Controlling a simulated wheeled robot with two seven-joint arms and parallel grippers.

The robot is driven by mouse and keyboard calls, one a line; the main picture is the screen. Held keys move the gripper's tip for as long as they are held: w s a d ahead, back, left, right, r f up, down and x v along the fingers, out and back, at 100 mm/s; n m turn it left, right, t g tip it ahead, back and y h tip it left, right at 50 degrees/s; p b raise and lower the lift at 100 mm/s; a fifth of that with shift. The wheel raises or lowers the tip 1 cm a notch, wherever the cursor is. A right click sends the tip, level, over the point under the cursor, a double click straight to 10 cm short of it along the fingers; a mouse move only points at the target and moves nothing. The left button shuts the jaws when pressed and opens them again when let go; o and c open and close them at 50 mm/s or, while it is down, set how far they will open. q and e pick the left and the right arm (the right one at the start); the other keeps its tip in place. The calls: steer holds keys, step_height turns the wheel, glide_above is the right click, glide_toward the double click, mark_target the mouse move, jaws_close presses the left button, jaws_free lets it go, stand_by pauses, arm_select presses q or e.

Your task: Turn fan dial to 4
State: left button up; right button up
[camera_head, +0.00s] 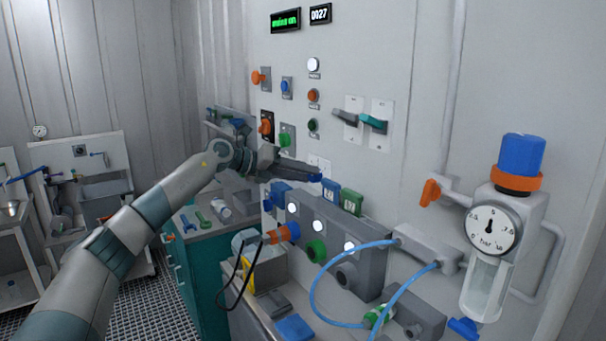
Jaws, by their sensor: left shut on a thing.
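My left gripper (297,170) reaches in from the left to the wall panel. Its dark fingers are shut at a small white plate (322,163) on the wall. The fan dial appears to be between the fingertips at this plate. The fingers cover the knob, so its pointer and any numbers cannot be read. My right gripper is not in view.
Just below the fingers are a blue block (331,190) and a green block (351,202) above a grey box (372,262) with plugs. Two lever switches, grey (345,117) and teal (373,123), sit above right. A pressure gauge (491,230) is at far right.

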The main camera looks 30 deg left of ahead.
arm_select(q)
steer(key=shift+f, duration=0.2)
steer(key=o, duration=1)
steer(key=shift+o, duration=0.2)
steer(key=shift+r, duration=0.1)
steer(key=shift+s+a, duration=0.1)
steer(key=shift+s, duration=0.05)
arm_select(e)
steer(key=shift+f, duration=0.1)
arm_select(q)
steer(key=b+v, duration=0.5)
steer(key=v, duration=1.2)
steer(key=shift+b, duration=0.4)
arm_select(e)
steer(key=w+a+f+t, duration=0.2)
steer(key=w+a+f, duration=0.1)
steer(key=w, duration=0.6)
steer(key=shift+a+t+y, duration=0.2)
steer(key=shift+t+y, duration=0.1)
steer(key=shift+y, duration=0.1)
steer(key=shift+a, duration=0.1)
